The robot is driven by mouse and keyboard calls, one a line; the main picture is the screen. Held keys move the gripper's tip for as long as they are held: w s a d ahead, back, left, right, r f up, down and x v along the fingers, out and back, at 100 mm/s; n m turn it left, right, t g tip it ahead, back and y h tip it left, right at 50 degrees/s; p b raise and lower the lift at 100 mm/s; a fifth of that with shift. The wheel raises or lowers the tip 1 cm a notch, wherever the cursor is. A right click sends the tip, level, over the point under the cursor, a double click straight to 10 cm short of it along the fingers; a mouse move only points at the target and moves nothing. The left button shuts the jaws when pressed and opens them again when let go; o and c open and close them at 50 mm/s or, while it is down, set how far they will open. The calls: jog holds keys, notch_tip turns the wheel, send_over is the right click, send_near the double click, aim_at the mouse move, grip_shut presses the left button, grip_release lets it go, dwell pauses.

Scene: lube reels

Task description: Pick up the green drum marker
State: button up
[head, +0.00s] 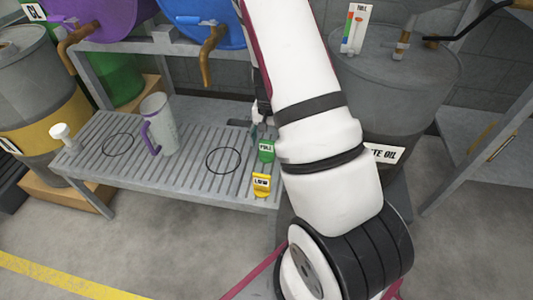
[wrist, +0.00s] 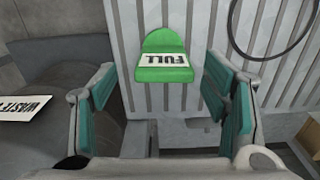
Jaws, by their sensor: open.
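The green drum marker (head: 266,151), labelled FULL, sits at the right end of the slatted grey bench (head: 190,173). It also shows in the wrist view (wrist: 164,58), upside down, between and beyond the fingertips. My gripper (wrist: 165,92) is open and empty, with its teal-padded fingers on either side of the marker's line and apart from it. In the head view my gripper (head: 260,112) is mostly hidden behind my white arm, just behind the marker.
A yellow LOW marker (head: 261,185) sits in front of the green one. A jug (head: 159,124) with a purple handle and a white funnel-like piece (head: 64,137) stand to the left. A grey waste oil drum (head: 400,85) is close on the right. Blue (head: 205,20) and purple (head: 110,18) drums lie above.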

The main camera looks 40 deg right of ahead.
aim_at(267, 156)
jog(key=shift+w+a+f+b, duration=0.15)
jog(key=shift+f+b, duration=1.3)
jog(key=shift+f, duration=1.3)
jog(key=c, duration=1.1)
